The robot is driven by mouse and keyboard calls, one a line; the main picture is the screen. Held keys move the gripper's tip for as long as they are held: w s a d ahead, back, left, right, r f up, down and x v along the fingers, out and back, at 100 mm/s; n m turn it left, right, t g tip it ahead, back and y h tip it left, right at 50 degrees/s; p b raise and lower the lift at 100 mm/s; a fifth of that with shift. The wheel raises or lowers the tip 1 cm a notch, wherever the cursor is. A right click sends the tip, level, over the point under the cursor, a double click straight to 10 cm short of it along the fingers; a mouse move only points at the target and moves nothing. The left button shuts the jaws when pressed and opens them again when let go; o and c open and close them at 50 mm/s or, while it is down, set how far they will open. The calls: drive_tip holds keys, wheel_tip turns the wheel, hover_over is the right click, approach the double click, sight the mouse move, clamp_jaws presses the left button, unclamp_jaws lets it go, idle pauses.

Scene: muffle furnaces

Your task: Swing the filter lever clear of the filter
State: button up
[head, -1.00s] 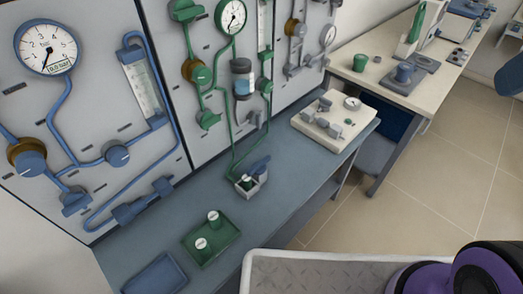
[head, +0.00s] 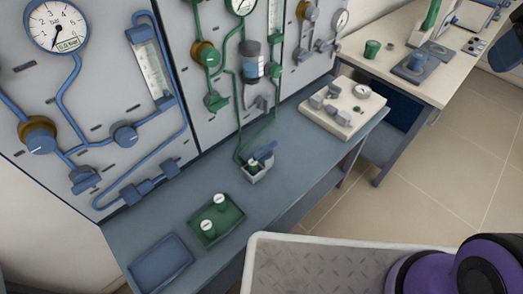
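The filter is probably the clear cylinder with a dark cap and blue band (head: 252,66) on the green pipe line of the middle wall panel. A small grey fitting (head: 262,104) sits below it; I cannot tell whether this is the filter lever. A green valve handle (head: 216,101) is at the lower left of the cylinder, apart from it. My gripper is out of view; only a purple and black part of my arm shows at the lower right.
A blue-grey bench (head: 210,180) runs below the panels. It holds a green tray (head: 232,222) with two green-and-white pieces, a blue tray (head: 160,264), a small grey box (head: 257,174) and a pale block with fittings (head: 330,122). Tiled floor is clear at right.

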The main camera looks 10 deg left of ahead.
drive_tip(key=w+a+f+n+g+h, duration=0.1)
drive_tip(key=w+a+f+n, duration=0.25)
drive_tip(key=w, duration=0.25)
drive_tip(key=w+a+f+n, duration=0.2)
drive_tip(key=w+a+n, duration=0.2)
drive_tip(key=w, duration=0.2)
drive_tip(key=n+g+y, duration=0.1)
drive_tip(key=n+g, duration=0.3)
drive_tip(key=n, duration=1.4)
hover_over(260, 153)
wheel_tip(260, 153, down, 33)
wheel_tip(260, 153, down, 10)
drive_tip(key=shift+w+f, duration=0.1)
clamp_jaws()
